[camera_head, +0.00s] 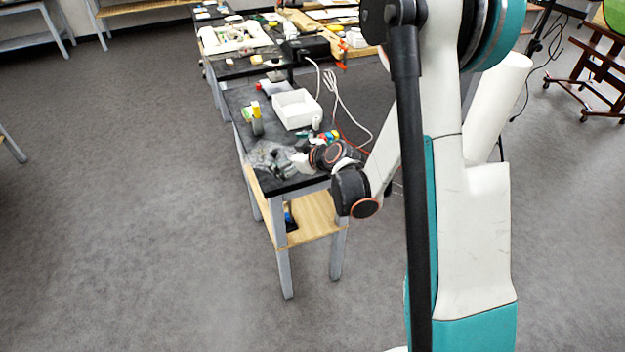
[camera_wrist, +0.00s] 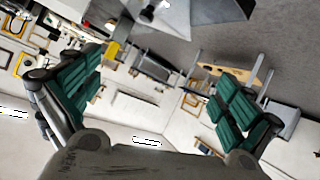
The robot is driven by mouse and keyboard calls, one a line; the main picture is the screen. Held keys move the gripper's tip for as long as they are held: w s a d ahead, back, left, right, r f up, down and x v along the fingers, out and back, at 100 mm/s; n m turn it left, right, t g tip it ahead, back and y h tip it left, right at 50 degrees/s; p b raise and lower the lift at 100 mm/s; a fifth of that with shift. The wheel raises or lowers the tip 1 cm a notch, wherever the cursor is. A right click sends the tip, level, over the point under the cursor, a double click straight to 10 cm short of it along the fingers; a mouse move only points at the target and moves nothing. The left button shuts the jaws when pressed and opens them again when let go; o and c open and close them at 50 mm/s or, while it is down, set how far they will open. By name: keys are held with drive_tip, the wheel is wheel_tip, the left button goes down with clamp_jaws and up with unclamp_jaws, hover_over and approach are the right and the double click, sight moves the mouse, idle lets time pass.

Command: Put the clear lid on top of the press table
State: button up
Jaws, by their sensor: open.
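My gripper (camera_head: 303,160) is over the near end of a dark-topped table (camera_head: 292,183) in the head view, low among small items. The wrist view shows its green-padded fingers (camera_wrist: 160,80) spread wide, with nothing between them. I cannot make out the clear lid for certain in either view. A pale, glassy-looking patch shows at the top of the wrist view, but I cannot tell what it is. Dark tables stand in a row in the head view, and I cannot tell which is the press table.
A white open box (camera_head: 296,108) and a yellow-topped bottle (camera_head: 257,119) stand on the near table. A crumpled grey cloth (camera_head: 267,157) lies at its near end. White cables (camera_head: 333,92) hang at its right side. Farther tables hold many items. Floor to the left is clear.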

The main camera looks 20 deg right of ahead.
drive_tip(key=s+a+r+m+g+h, duration=0.1)
drive_tip(key=s+a+r+m+g, duration=0.25)
drive_tip(key=s+r, duration=0.85)
drive_tip(key=s+r+m+h, duration=0.1)
drive_tip(key=s, duration=0.9)
drive_tip(key=s+r+m+g+h, duration=0.1)
drive_tip(key=s+r+m, duration=0.1)
drive_tip(key=s, duration=0.9)
drive_tip(key=shift+d+h, duration=0.4)
